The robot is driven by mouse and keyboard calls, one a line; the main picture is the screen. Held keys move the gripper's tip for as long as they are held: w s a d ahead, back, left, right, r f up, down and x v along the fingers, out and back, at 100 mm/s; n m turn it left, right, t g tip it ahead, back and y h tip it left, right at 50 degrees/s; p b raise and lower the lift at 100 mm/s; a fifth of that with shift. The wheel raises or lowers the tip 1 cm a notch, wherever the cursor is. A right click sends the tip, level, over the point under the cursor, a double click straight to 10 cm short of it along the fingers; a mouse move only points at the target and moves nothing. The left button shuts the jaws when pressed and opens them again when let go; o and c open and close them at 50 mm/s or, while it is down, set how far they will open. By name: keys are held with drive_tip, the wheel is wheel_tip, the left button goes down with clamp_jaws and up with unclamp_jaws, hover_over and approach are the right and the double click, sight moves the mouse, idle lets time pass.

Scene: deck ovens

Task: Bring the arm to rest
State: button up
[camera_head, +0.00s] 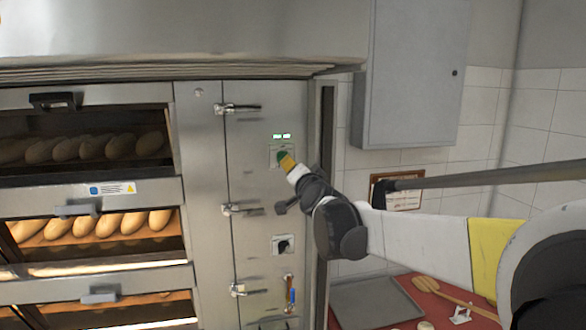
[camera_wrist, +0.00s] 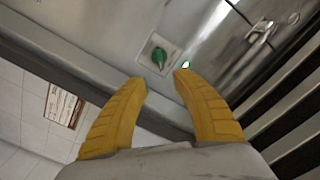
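My gripper (camera_head: 287,163) is at the steel control panel (camera_head: 250,180) of the deck oven, in front of a green knob (camera_head: 282,156) in the head view. In the wrist view my gripper (camera_wrist: 163,80) shows two yellow fingers spread apart with nothing between them. The green knob (camera_wrist: 158,56) sits on its square plate just beyond the fingertips, slightly left of the middle of the gap. A gap seems to lie between fingers and knob, but its depth is hard to judge. My arm reaches in from the right of the head view.
Oven decks with loaves (camera_head: 100,226) are at the left. Latch handles (camera_head: 238,109) stick out from the panel. A black knob (camera_head: 283,244) is lower down. A grey wall cabinet (camera_head: 412,75) hangs at the right. A red table (camera_head: 440,305) holds a grey tray (camera_head: 372,302) and a wooden paddle (camera_head: 450,295).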

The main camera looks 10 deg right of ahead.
drive_tip(key=s+f+n+g+b, duration=0.3)
drive_tip(key=s+f+b, duration=0.7)
drive_tip(key=s+f, duration=0.4)
drive_tip(key=s+f+n+g+b, duration=0.3)
drive_tip(key=s+f+b, duration=0.7)
drive_tip(key=f, duration=1.3)
drive_tip(key=s+f+n+g+b, duration=0.3)
drive_tip(key=s+f+g+b, duration=0.2)
drive_tip(key=s+f+b, duration=0.6)
drive_tip(key=s+f, duration=0.6)
drive_tip(key=f, duration=0.2)
drive_tip(key=shift+s+a+f, duration=0.15)
drive_tip(key=shift+s+f, duration=0.05)
drive_tip(key=shift+s, duration=0.15)
